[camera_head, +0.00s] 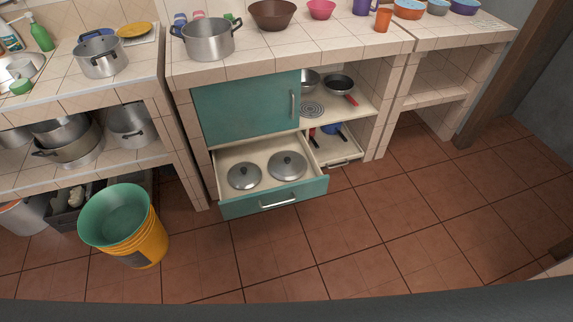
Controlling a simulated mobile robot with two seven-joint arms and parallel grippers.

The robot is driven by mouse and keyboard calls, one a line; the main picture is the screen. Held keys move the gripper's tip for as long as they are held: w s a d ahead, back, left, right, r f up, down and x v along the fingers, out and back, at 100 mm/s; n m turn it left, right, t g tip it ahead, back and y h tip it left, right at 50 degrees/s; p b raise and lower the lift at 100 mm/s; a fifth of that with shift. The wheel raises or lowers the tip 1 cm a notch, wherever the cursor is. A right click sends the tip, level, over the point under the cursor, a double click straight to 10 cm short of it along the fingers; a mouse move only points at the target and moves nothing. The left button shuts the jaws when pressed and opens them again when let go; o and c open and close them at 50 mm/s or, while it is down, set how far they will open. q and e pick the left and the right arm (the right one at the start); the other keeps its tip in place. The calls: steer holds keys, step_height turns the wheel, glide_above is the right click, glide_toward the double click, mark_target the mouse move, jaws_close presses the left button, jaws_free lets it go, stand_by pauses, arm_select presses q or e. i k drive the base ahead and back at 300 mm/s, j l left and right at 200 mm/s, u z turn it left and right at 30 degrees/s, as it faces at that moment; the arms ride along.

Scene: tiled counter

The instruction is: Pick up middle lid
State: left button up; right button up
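An open teal drawer (275,200) sticks out low from the tiled counter. Two round grey metal lids with knobs lie flat inside it. The left lid (244,176) is nearer the drawer's front left, and the right lid (287,164) lies beside it, a little farther back. I cannot tell which one counts as the middle lid, as only two show. Neither of my grippers shows in the head view.
A teal cabinet door (245,108) is above the drawer. Stacked buckets (120,225) stand on the floor left of the drawer. A metal pot (207,39) stands on the counter above. The tiled floor (370,250) in front and to the right is clear.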

mark_target(284, 166)
steer(key=i+u, duration=0.2)
steer(key=u, duration=0.2)
steer(key=i+l+u, duration=0.15)
steer(key=u, duration=0.25)
steer(key=i+l+u, duration=0.15)
steer(key=u, duration=0.25)
steer(key=i+l, duration=0.25)
steer(key=i+l+u, duration=0.15)
steer(key=l, duration=0.3)
steer(key=i+l, duration=0.25)
steer(key=l, duration=0.15)
steer(key=i+l+u, duration=0.1)
steer(key=i+l, duration=0.15)
steer(key=l, duration=0.1)
